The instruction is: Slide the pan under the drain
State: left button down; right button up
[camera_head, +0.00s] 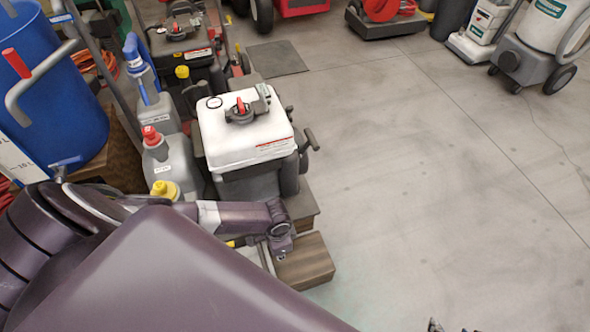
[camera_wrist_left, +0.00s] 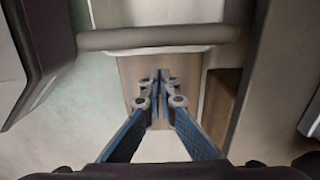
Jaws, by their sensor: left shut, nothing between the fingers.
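My left gripper (camera_head: 280,238) is beside the low front end of a machine with a white tank (camera_head: 243,135), above a wooden block (camera_head: 308,262). In the left wrist view my left gripper (camera_wrist_left: 160,88) is shut and empty, its blue fingers together over a wood-grained surface (camera_wrist_left: 132,72). A rounded grey bar (camera_wrist_left: 155,38) crosses just beyond the fingertips, apart from them in the picture; I cannot tell whether it belongs to the pan. The pan and the drain cannot be made out for certain. A small dark shape (camera_head: 436,326) at the bottom edge may be my right gripper.
Grey jugs, one with a red cap (camera_head: 168,163), and a blue drum (camera_head: 45,85) crowd the left. Other machines and a white-and-grey vacuum (camera_head: 540,45) stand at the back. The concrete floor (camera_head: 430,180) on the right is clear.

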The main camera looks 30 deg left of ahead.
jog(key=s+g+p, duration=0.1)
jog(key=s+d+f+p, duration=0.1)
jog(key=s, duration=0.1)
jog(key=s+f+g+p, duration=0.1)
jog(key=shift+s+d+g+h, duration=0.2)
jog(key=shift+s+g+h, duration=0.1)
dwell(0.5)
